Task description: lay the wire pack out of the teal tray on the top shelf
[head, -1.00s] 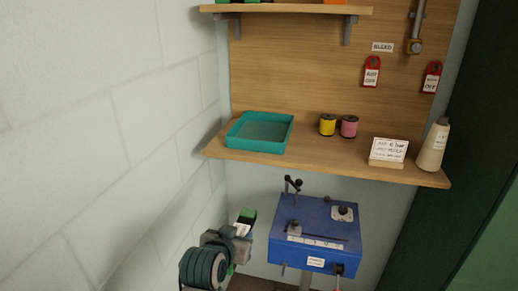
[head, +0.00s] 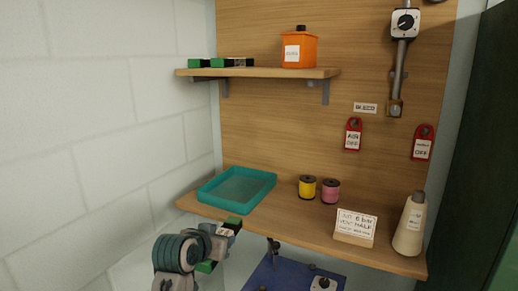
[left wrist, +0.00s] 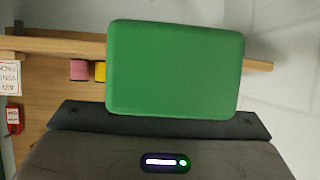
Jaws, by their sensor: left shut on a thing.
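My left gripper (head: 222,231) is shut on a green wire pack (head: 233,222), in front of and slightly overlapping the lower shelf's front edge in the head view. The pack's green face (left wrist: 175,68) fills the upper middle of the left wrist view, with the dark gripper body below it. The teal tray (head: 237,188) sits on the lower shelf, up and to the right of the gripper, and looks empty. The top shelf (head: 285,73) is above the tray, with green packs (head: 199,62) at its left end. My right gripper is not in view.
An orange labelled container (head: 299,50) stands on the top shelf. Yellow (head: 307,187) and pink (head: 330,190) spools, a card (head: 356,226) and a white cone (head: 409,224) stand on the lower shelf. A blue machine (head: 285,277) is below. A brick wall is at left.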

